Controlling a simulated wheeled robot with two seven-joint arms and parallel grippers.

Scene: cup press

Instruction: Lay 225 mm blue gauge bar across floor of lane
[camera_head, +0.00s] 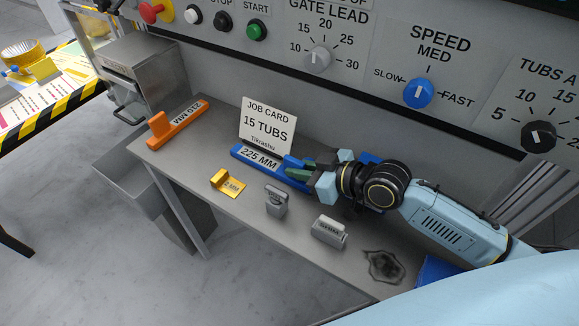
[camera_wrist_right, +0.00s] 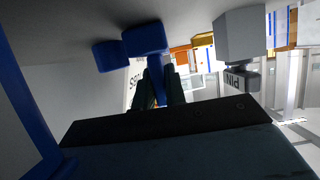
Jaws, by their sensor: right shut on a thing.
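The blue gauge bar (camera_head: 243,153), marked 225 MM, lies on the grey shelf in front of the job card. My right gripper (camera_head: 299,170) comes in from the right and is shut on the blue bar's raised grip, near the bar's right part. In the right wrist view, the fingers (camera_wrist_right: 160,90) close on a blue piece (camera_wrist_right: 147,41) of the bar. The gripper hides part of the bar. My left gripper is out of view. I cannot make out the lane in these views.
An orange 210 MM bar (camera_head: 178,124) lies at the shelf's left end. A yellow block (camera_head: 222,180), two grey blocks (camera_head: 275,201) (camera_head: 330,231) and a dark patch (camera_head: 384,265) lie along the front. The job card (camera_head: 266,124) stands behind the blue bar. Control panel knobs are above.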

